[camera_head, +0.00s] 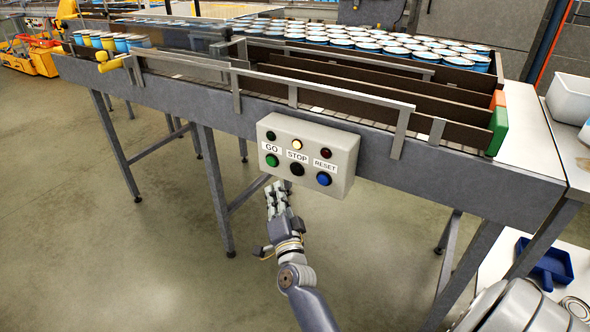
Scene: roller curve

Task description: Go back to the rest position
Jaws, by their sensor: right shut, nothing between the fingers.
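My right gripper (277,196) is in front of the conveyor table, just below and slightly left of the control box (311,156). It is shut and holds nothing. Its arm comes up from the bottom middle of the picture. The box carries a green GO button (272,160), a black STOP button (297,169) and a blue RESET button (324,179). The lamp above STOP (297,145) looks lit; the other lamps look dark. I cannot tell whether the fingertips touch the box from this view. My left gripper is not in view.
The conveyor table (470,188) spans the picture, with metal legs and guide rails. Many blue cans with pale tops (400,48) fill its back lanes. Several yellow and blue cans (110,42) stand at the left. A blue dustpan (546,262) lies at lower right. The floor in front is clear.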

